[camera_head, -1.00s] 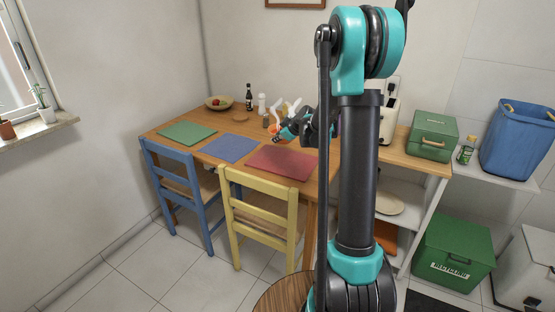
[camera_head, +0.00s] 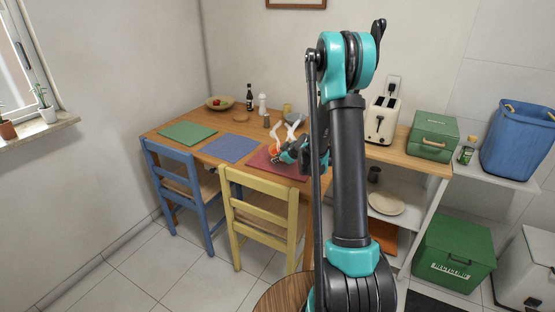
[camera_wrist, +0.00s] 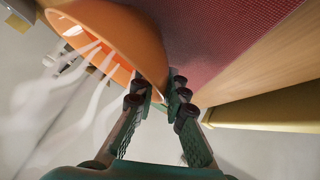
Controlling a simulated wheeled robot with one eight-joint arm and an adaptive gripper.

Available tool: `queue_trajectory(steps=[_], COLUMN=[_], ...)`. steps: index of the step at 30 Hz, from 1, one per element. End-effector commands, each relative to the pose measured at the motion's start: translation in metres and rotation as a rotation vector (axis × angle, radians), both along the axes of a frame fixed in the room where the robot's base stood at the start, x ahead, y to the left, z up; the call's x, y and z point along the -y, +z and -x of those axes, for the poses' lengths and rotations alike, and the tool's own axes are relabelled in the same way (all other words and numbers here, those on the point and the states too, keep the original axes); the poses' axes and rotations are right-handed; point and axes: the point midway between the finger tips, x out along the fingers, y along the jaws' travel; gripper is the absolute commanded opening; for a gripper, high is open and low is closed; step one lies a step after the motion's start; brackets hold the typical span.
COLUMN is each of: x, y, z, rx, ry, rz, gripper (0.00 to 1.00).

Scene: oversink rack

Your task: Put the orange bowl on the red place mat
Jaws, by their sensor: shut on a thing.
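The orange bowl (camera_head: 272,150) is at the far left edge of the red place mat (camera_head: 290,172) in the head view, partly hidden by my gripper (camera_head: 281,158). In the wrist view my gripper (camera_wrist: 160,95) is shut on the side of the bowl (camera_wrist: 135,35). The red mat (camera_wrist: 215,40) shows close beyond the bowl there. I cannot tell whether the bowl touches the mat. My arm hides the mat's right part in the head view.
A blue mat (camera_head: 229,148) and a green mat (camera_head: 188,134) lie to the left. White curved pieces (camera_head: 280,133) stand behind the bowl. A yellow chair (camera_head: 262,215) and a blue chair (camera_head: 180,190) stand at the table's front.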

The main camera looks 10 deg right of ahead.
Motion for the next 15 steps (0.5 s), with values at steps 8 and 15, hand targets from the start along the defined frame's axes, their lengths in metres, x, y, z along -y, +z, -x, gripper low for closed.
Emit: queue_trajectory(steps=[8, 15], x=[0.0004, 0.0006], y=[-0.0001, 0.0006], z=[-0.0001, 0.0004], rx=[-0.001, -0.001], ry=[0.000, 0.000], rz=[0.001, 0.001], gripper=[0.33, 0.33])
